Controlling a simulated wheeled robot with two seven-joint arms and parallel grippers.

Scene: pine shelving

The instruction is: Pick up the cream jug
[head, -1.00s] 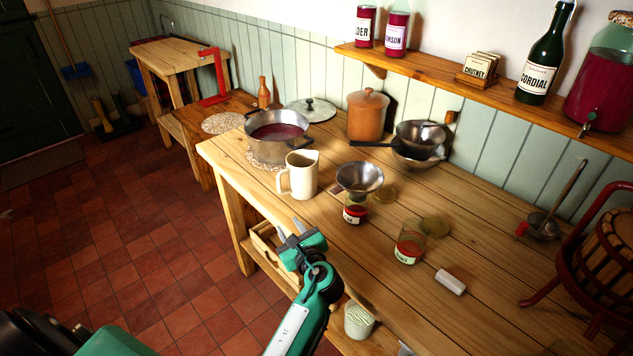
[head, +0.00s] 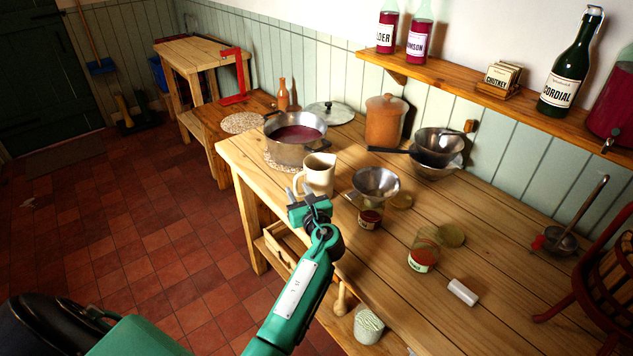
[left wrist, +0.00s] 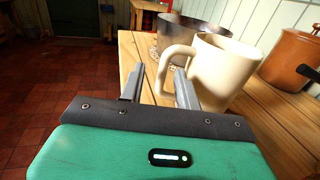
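The cream jug (head: 319,173) stands upright on the pine table near its front left edge, with its handle toward the left. My left gripper (head: 304,192) is just in front of the jug, at about its lower half in the head view. In the left wrist view the jug (left wrist: 222,72) is ahead and to the right, its handle (left wrist: 170,66) just beyond the fingertips. Whether a finger touches the handle is unclear. My right gripper is not in view.
A steel pot (head: 297,150) of dark red liquid stands behind the jug. A funnel on a jar (head: 376,183) is close to its right. A lidded terracotta crock (head: 386,120) stands farther back. Open floor lies left of the table.

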